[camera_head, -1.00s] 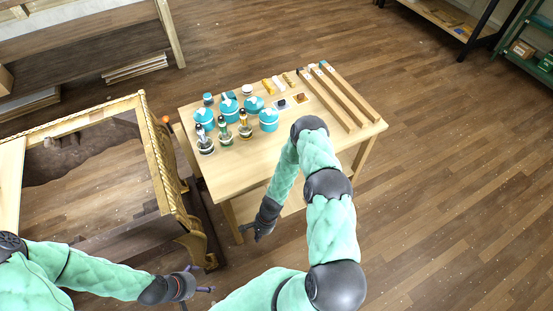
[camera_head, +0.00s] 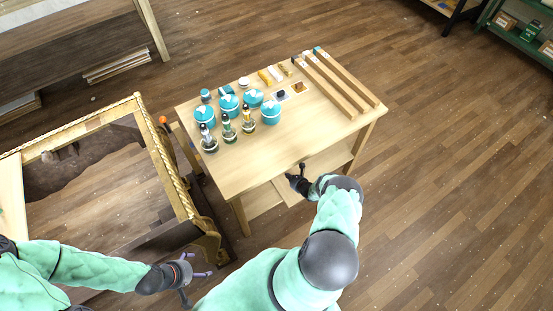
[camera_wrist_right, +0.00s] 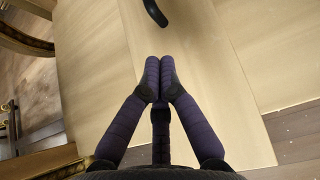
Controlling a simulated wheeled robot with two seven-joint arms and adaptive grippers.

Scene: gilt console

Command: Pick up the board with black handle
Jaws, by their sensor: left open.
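A pale wooden board (camera_head: 290,192) juts out at a slant below the table's front edge in the head view. The right wrist view shows a pale panel (camera_wrist_right: 215,125), which looks like this board, with a curved black handle (camera_wrist_right: 155,12) at the top edge of the picture. My right gripper (camera_wrist_right: 160,72) points toward the handle, with its fingertips together and nothing seen between them. It sits at the table's front edge in the head view (camera_head: 298,172), partly hidden by its own arm. My left gripper (camera_head: 198,273) is open and empty at the lower left.
The wooden table (camera_head: 240,170) holds teal pots (camera_head: 271,112), small bottles (camera_head: 228,132) and long wooden strips (camera_head: 340,85). A gilt console frame (camera_head: 165,165) stands close on the left. The floor right of the table is clear.

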